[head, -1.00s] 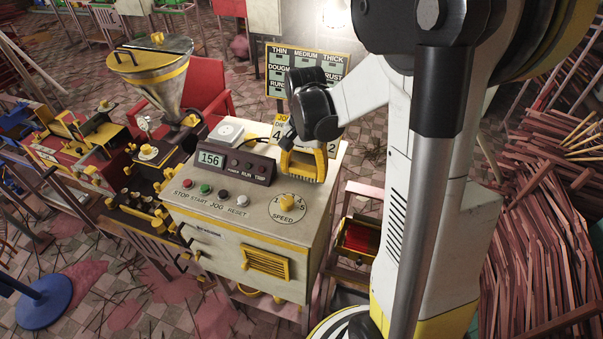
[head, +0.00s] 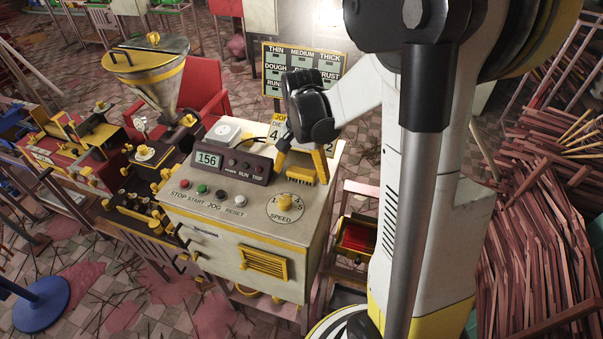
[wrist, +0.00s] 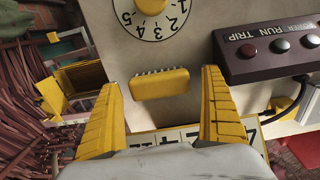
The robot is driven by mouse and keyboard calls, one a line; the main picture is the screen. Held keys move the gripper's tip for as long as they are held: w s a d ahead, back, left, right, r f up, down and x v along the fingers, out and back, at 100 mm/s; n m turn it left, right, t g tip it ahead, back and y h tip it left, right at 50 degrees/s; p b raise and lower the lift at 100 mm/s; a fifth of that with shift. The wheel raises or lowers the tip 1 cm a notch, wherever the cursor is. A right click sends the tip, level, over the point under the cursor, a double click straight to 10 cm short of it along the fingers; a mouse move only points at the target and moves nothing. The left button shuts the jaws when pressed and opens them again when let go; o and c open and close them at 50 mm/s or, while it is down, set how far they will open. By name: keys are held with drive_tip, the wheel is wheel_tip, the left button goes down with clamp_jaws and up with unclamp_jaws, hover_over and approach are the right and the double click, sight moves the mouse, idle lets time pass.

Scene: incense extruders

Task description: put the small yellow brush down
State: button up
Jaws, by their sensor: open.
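The small yellow brush (head: 301,174) rests on the pale top of the control cabinet (head: 240,215), behind the speed dial (head: 286,203). The brush also shows in the wrist view (wrist: 160,85), with a row of bristle tufts along one long edge. My gripper (head: 299,166) is open above the cabinet top. In the wrist view its two yellow ribbed fingers stand wide on either side of the brush, with a visible gap at each end. Part of the brush is hidden by the fingers in the head view.
A dark display box reading 156 (head: 234,162) sits left of the brush. A red, green, dark and white button row runs along the cabinet's front. A number card (head: 279,128) stands behind. An open red-lined box (head: 357,237) is right of the cabinet.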

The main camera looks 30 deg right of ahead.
sight(302, 172)
wheel_tip(302, 172, up, 10)
drive_tip(key=shift+s+r+p, duration=0.1)
drive_tip(key=shift+r+p, duration=0.15)
drive_tip(key=shift+p, duration=0.8)
drive_tip(key=s+a+r+n+t, duration=0.5)
drive_tip(key=s+a+n+t, duration=0.2)
drive_tip(key=s+a+n, duration=0.3)
drive_tip(key=a, duration=0.3)
drive_tip(key=shift+s+a+r, duration=0.2)
drive_tip(key=shift+s+a, duration=0.05)
drive_tip(key=shift+s, duration=0.1)
